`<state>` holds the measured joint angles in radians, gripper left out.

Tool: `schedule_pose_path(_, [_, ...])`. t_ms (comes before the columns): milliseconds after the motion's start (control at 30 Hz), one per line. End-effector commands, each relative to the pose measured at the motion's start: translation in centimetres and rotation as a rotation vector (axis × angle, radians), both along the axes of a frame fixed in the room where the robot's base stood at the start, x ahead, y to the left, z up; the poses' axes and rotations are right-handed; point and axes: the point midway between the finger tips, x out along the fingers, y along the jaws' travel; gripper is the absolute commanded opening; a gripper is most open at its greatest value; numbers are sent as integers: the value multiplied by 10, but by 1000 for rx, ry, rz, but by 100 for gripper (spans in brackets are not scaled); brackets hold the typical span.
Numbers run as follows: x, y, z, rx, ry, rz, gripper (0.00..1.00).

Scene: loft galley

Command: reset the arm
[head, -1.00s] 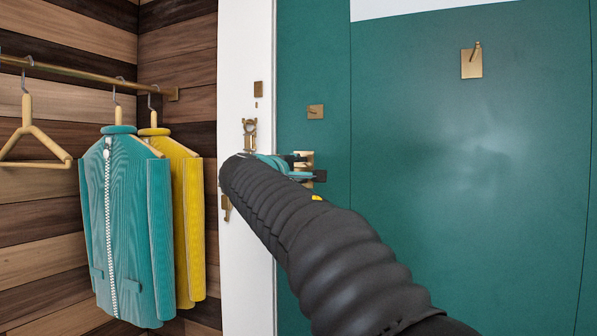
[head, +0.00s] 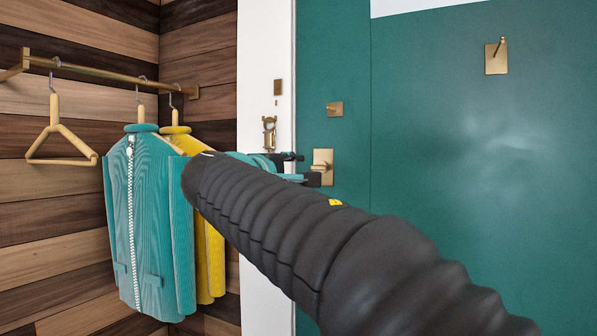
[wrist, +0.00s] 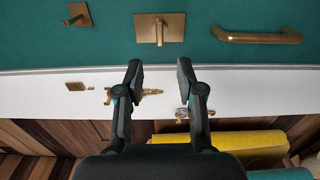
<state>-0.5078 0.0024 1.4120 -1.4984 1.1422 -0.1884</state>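My gripper (wrist: 158,75) shows in the wrist view with its two dark fingers apart and nothing between them. Beyond the fingertips are the white door frame and the green door (wrist: 230,45). In the head view my black-sleeved arm reaches from the lower right to the middle. My gripper (head: 300,170) is partly hidden behind the arm there, in front of the door frame and close to a brass latch plate (head: 323,166) in the picture. I cannot tell from the head view whether it touches anything.
A teal jacket (head: 140,235) and a yellow jacket (head: 210,260) hang on a brass rail (head: 110,75) at the left, near my arm. An empty hanger (head: 60,140) hangs farther left. A brass handle (wrist: 260,37) is on the door. The space before the green panel (head: 480,180) is clear.

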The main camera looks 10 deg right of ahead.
Motion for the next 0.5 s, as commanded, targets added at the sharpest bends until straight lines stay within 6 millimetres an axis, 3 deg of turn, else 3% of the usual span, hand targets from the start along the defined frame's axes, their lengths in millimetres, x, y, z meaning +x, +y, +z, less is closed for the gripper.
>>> schedule_pose_path(367, [3, 4, -6, 42, 0, 21, 38])
schedule_pose_path(467, [9, 13, -43, 123, 65, 50, 38])
schedule_pose_path(500, [11, 17, -64, 158, 104, 62, 38])
